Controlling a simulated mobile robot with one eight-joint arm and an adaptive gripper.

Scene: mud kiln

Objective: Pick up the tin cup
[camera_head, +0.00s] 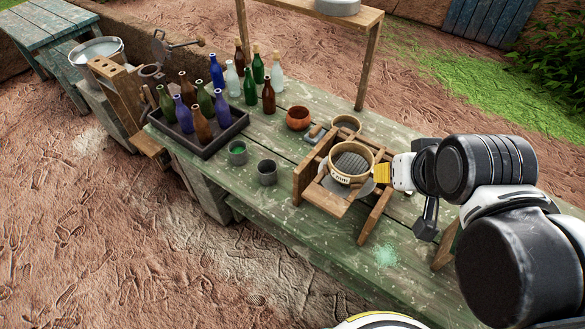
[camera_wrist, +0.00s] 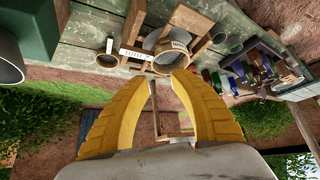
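Two small metal cups stand upright on the green table in the head view. One is a plain grey tin cup (camera_head: 267,172); the other cup (camera_head: 237,152), to its left, shows green inside. I cannot tell for certain which is the task's tin cup. My gripper (camera_head: 382,173) is right of both, beside a round sieve (camera_head: 352,163) on a wooden frame. The sieve (camera_wrist: 171,56) shows beyond the fingertips.
The wooden frame (camera_head: 365,224) stands between my gripper and the cups. A dark tray (camera_head: 208,148) of several bottles lies left of the cups. A brown clay bowl (camera_head: 298,118) and a wooden-handled tool (camera_head: 316,131) lie behind. The table's front edge is close to the grey cup.

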